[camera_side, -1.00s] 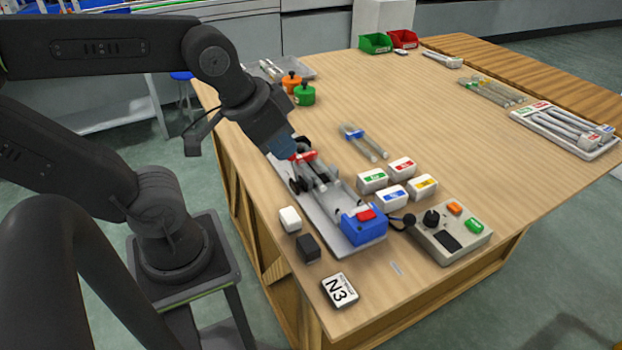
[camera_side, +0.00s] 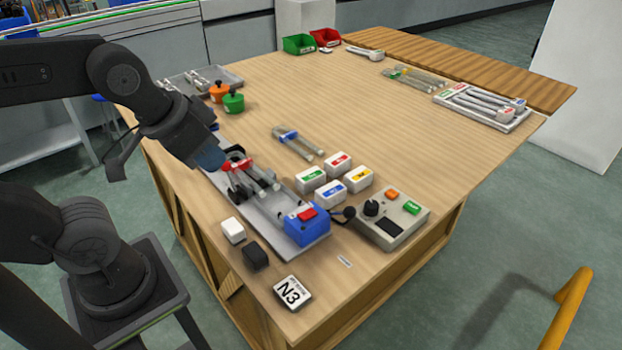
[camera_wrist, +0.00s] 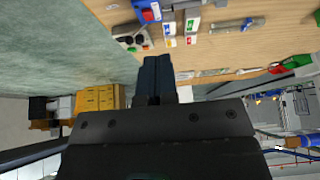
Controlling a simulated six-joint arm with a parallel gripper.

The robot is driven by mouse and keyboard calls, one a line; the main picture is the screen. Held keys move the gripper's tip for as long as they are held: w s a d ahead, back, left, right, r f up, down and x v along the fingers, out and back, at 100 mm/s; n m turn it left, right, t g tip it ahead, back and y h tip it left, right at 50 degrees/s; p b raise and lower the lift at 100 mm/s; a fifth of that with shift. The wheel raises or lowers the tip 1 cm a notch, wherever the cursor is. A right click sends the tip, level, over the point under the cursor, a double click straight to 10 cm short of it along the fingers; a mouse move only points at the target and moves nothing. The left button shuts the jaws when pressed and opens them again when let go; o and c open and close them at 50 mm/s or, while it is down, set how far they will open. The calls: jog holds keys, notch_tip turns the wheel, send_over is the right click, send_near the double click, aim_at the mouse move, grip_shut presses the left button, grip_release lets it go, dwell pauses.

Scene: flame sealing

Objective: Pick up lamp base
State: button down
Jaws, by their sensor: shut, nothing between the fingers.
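My gripper (camera_side: 212,157) is at the near left of the table, beside a red clamp (camera_side: 238,164) on a long grey rail fixture. Its two dark fingers lie together and hold nothing in the wrist view (camera_wrist: 155,75). I cannot tell for sure which thing is the lamp base. The fixture (camera_side: 240,200) carries glass-like tubes, dark rollers and a blue block (camera_side: 306,227) with a red top at its near end. Whether my gripper touches the fixture cannot be told. Another blue-ended pair of tubes (camera_side: 297,144) lies on the bare table beyond it.
Several white labelled blocks (camera_side: 331,192) and a control box (camera_side: 391,220) stand right of the fixture. An orange pot (camera_side: 219,92) and a green pot (camera_side: 233,103) stand behind. A tray of tubes (camera_side: 483,110) and green and red bins (camera_side: 299,44) are farther off. The table's middle is clear.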

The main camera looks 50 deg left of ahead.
jog(key=shift+c, duration=1.4)
grip_release()
jog(key=m+g, duration=0.6)
jog(key=m, duration=1.2)
send_over(310, 174)
notch_tip(310, 174, down, 9)
jog(key=shift+m, duration=0.3)
jog(key=f, duration=0.8)
jog(key=shift+w+d+f, duration=0.1)
jog(key=shift+w+d, duration=0.05)
jog(key=shift+w, duration=0.05)
jog(key=shift+s+f, duration=0.2)
jog(key=shift+f, duration=2.55)
